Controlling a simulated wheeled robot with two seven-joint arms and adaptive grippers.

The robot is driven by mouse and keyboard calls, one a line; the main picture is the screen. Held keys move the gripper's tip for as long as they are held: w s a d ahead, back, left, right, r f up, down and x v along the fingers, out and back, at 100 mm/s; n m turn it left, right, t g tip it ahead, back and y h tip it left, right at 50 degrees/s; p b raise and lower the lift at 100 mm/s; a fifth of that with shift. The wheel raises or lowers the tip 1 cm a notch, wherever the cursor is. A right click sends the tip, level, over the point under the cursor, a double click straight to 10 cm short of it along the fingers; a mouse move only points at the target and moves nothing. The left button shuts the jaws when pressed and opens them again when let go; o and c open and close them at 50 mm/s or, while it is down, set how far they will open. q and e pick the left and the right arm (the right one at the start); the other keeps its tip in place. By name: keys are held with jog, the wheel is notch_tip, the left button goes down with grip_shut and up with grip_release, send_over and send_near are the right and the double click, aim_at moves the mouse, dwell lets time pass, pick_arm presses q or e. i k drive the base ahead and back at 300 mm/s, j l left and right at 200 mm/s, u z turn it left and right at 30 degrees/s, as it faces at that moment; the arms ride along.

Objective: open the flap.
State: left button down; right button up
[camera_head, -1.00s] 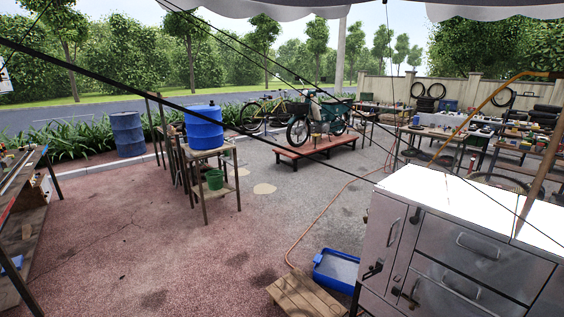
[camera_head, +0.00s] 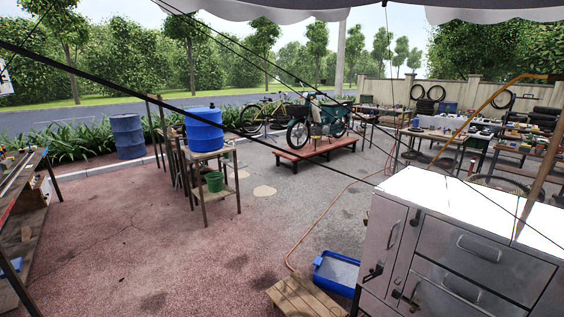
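The compressor cart (camera_head: 455,216), a worn white-grey metal cabinet, stands at the lower right. Its top is bare and bright. A narrow door panel (camera_head: 383,240) with a dark latch is on its left part. Wider panels with bar handles, an upper one (camera_head: 492,258) and a lower one cut off by the frame, sit to the right. All the panels I see look shut. I cannot tell which panel is the flap. Neither of my grippers is in view.
A blue tray (camera_head: 340,263) and a wooden pallet (camera_head: 296,292) lie on the ground left of the cart. An orange hose (camera_head: 312,232) runs over the ground. A wooden stand carries a blue barrel (camera_head: 204,136). A workbench (camera_head: 22,180) stands at far left.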

aim_at(521, 277)
jog(key=z, duration=1.5)
